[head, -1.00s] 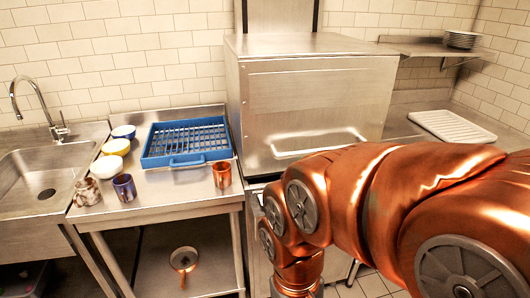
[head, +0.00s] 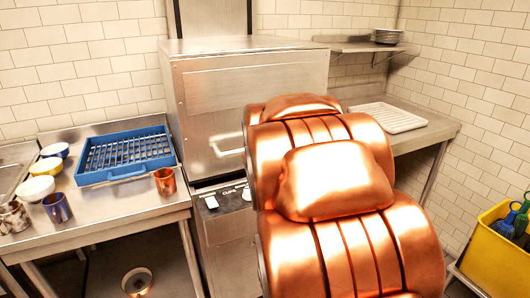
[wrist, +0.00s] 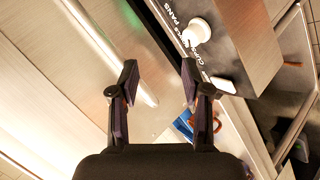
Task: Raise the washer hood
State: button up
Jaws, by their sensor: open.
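The washer hood (head: 205,100) is a boxy steel cover. It sits down on the washer, just above the control panel (head: 222,203). A pale bar handle (head: 226,152) shows low on its front, partly hidden by my copper arm. In the wrist view, the long handle bar (wrist: 120,65) runs diagonally left of my gripper (wrist: 157,78). The gripper is open and empty, with its fingers apart over the hood's lower edge. I see no finger touching the bar. In the head view, my arm hides the gripper.
Left of the washer, a steel table (head: 120,212) holds a blue rack (head: 125,172), a copper mug (head: 165,181) and several cups and bowls. At right are a counter with a white ribbed tray (head: 388,117), a plate shelf (head: 350,45) and a yellow tub (head: 492,255).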

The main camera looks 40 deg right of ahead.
jog(key=w+d+n+t+y+b, duration=0.1)
jog(key=w+d+n+t+b, duration=0.2)
jog(key=d+n+t, duration=0.3)
jog(key=shift+w+d+r+n+t, duration=0.45)
jog(key=shift+w+d+n, duration=0.55)
jog(key=shift+d, duration=1.25)
jog(key=shift+p+x, duration=0.6)
jog(key=shift+x, duration=3)
jog(key=shift+f, duration=0.1)
grip_shut()
